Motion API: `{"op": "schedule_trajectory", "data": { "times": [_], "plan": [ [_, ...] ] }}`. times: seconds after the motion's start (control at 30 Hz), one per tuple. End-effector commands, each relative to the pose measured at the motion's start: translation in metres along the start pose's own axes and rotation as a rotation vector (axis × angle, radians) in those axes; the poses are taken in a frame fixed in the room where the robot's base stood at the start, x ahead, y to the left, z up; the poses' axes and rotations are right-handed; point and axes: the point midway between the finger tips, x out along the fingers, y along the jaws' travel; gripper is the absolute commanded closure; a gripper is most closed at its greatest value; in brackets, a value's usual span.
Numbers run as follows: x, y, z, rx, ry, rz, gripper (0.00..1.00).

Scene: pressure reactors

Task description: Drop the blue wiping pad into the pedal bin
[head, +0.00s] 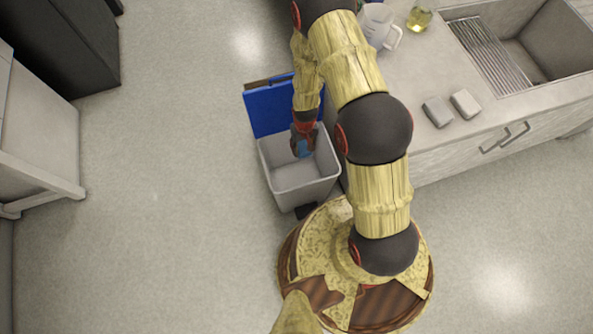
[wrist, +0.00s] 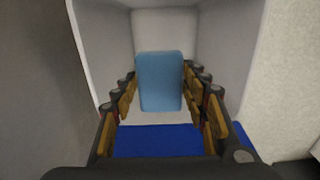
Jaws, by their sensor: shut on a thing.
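The blue wiping pad (wrist: 160,80) is between the fingers of my gripper (wrist: 161,100), which is shut on it. In the wrist view the pale bin walls (wrist: 226,50) surround the pad. How deep the pad is in the bin I cannot tell.
A counter (head: 405,140) with a sink (head: 545,45) is on the right. It holds two grey sponges or blocks (head: 438,111), a clear jug (head: 377,25) and a bottle of yellow liquid (head: 419,17). Pale furniture (head: 40,150) is at left; floor between is free.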

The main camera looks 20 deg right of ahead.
Motion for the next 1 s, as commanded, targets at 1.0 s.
{"op": "schedule_trajectory", "data": {
  "times": [1.0],
  "plan": [
    [-0.034,0.0,-0.002,0.0,0.004,0.0,0.34]
  ]
}}
